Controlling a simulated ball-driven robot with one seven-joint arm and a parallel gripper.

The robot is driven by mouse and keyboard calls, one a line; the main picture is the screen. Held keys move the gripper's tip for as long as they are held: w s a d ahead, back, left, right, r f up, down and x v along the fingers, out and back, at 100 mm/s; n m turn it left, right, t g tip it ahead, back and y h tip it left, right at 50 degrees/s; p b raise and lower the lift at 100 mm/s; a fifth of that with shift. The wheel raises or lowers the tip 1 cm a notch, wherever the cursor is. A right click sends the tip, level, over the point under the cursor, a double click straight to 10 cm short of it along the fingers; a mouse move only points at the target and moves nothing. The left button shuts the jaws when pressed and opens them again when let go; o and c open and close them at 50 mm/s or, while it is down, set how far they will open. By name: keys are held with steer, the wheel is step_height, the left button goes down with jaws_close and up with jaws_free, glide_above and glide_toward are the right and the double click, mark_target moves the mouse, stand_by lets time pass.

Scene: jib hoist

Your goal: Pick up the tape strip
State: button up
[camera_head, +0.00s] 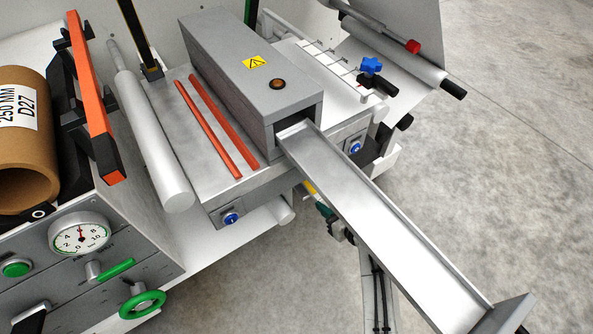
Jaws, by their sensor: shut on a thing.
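Two thin red-orange strips, which look like the tape strips, lie side by side on the grey metal table (180,88) left of centre. The left strip (208,129) and the right strip (223,110) run nearly parallel, with a small gap between them. Both lie left of a long grey housing (240,62) with a yellow warning label. My gripper is not in view, so I cannot see what is between its jaws.
A metal channel (385,220) sticks out of the housing toward the lower right. A white roller (150,130) runs along the table's left side. A brown cardboard core (25,130) and an orange bar (90,90) stand at far left. Bare floor (510,150) lies right.

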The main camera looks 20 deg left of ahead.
jaws_close()
steer(key=shift+r, duration=0.1)
